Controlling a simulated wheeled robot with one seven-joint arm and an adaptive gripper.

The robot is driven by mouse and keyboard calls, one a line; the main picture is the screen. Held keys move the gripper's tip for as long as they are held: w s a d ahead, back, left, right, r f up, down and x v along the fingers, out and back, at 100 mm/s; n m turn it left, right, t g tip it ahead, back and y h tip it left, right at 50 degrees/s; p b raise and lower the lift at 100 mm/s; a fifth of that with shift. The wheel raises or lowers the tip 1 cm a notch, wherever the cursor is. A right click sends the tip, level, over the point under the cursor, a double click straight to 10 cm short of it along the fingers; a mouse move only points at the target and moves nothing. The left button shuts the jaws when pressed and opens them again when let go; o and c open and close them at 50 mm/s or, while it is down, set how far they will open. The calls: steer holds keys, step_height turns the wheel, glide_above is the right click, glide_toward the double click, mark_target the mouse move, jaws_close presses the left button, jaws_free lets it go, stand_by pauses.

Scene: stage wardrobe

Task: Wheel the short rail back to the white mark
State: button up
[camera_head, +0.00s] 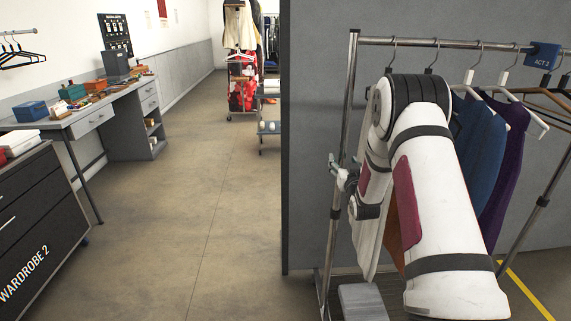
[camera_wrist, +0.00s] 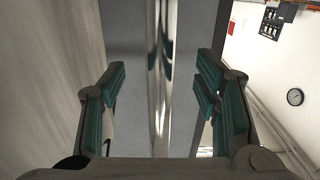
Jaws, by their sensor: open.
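A chrome clothes rail (camera_head: 352,105) with a blue "ACT 2" sign (camera_head: 543,56) stands at the right in the head view, hung with white, orange, blue and purple garments. My gripper (camera_head: 338,172) is at its left upright post, partly hidden behind my own arm. In the wrist view my gripper (camera_wrist: 162,78) is open, with the shiny post (camera_wrist: 161,60) standing between its teal-padded fingers. Gaps show on both sides, so the fingers are not closed on it. I see no white mark on the floor. The frames do not confirm that this is the short rail.
A grey partition wall (camera_head: 315,120) stands behind the rail. A yellow floor line (camera_head: 525,290) runs at the lower right. Open floor (camera_head: 190,200) stretches left of the rail. A workbench (camera_head: 90,118), a dark "WARDROBE 2" drawer unit (camera_head: 40,225) and a farther garment rack (camera_head: 240,70) are beyond.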

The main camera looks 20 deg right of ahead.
steer(key=shift+b+x, duration=0.55)
steer(key=shift+x, duration=0.5)
steer(key=shift+w+a+f, duration=0.1)
steer(key=shift+w+a, duration=0.05)
steer(key=shift+a, duration=0.1)
steer(key=shift+w+a+b, duration=0.65)
steer(key=shift+w+a, duration=0.55)
steer(key=shift+a, duration=3.05)
steer(key=shift+w+a+b, duration=0.65)
steer(key=shift+w+a, duration=0.55)
steer(key=shift+a, duration=3.05)
steer(key=d+p+v, duration=0.1)
steer(key=p+v, duration=0.5)
steer(key=v, duration=0.6)
steer(key=shift+s+d+p, duration=0.3)
